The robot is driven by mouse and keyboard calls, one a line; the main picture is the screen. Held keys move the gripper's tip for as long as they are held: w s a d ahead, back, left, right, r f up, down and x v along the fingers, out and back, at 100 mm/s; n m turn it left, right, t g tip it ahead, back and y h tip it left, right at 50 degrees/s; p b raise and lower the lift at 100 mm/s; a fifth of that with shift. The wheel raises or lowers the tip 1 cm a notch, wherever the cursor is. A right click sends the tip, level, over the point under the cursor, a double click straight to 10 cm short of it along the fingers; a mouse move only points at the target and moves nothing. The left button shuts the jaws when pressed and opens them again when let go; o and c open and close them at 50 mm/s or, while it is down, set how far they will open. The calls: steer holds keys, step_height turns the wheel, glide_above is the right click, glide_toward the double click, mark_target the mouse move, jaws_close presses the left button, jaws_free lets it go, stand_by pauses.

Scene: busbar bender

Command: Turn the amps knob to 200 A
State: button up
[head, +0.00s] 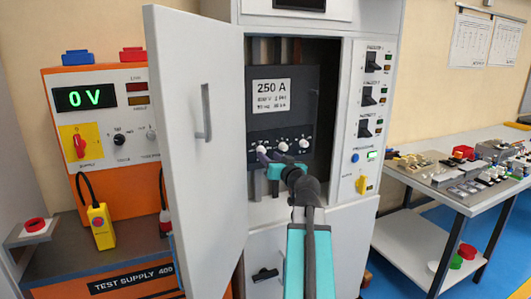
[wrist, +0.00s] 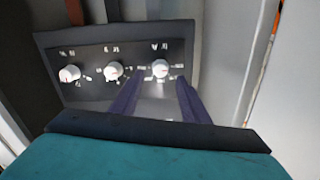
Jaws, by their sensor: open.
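A dark panel in the open cabinet carries three white knobs in a row. They are the left knob (wrist: 69,73), middle knob (wrist: 113,71) and right knob (wrist: 160,68). Their labels are too blurred to tell which one is amps. The breaker's plate (head: 270,95) reads 250 A on its top line in the head view. My gripper (wrist: 157,80) is open and empty in front of the panel. In the wrist view its two dark fingers lie either side of the right knob, just below it; contact is not clear. In the head view my gripper (head: 272,156) partly covers the knob row.
The open cabinet door (head: 195,130) stands left of my arm. A panel with black switches (head: 371,95) is right of the opening. An orange test supply (head: 98,98) showing 0 V stands at left. A table of small parts (head: 465,175) is at right.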

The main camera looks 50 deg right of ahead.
mark_target(263, 151)
steer(key=shift+p+x, duration=0.3)
steer(key=shift+x, duration=1.9)
steer(key=c, duration=0.9)
steer(key=shift+d, duration=0.2)
steer(key=shift+c, duration=0.8)
steer(key=shift+a, duration=0.2)
